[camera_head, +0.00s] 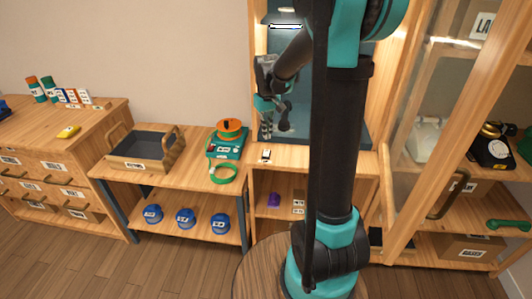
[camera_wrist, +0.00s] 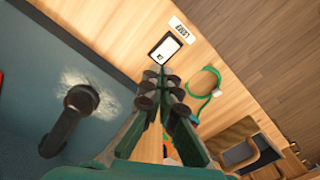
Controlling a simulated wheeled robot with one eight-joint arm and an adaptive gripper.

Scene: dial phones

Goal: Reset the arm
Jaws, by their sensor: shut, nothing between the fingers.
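My gripper (camera_head: 267,131) is raised in front of the lit, blue-backed shelf niche, above the wooden ledge. In the wrist view its fingertips (camera_wrist: 165,88) are close together and shut, with nothing between them. A small black-framed white switch (camera_head: 265,155) lies on the ledge below the gripper. It also shows in the wrist view (camera_wrist: 170,48), beside a label. My arm column hides part of the niche and the shelf under it.
A green device with an orange top (camera_head: 229,130) and a grey-lined tray (camera_head: 141,148) stand on the bench to the left. A dark knobbed handle (camera_wrist: 70,118) is near the fingers. A black dial phone (camera_head: 492,150) sits in the glass-doored cabinet at right.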

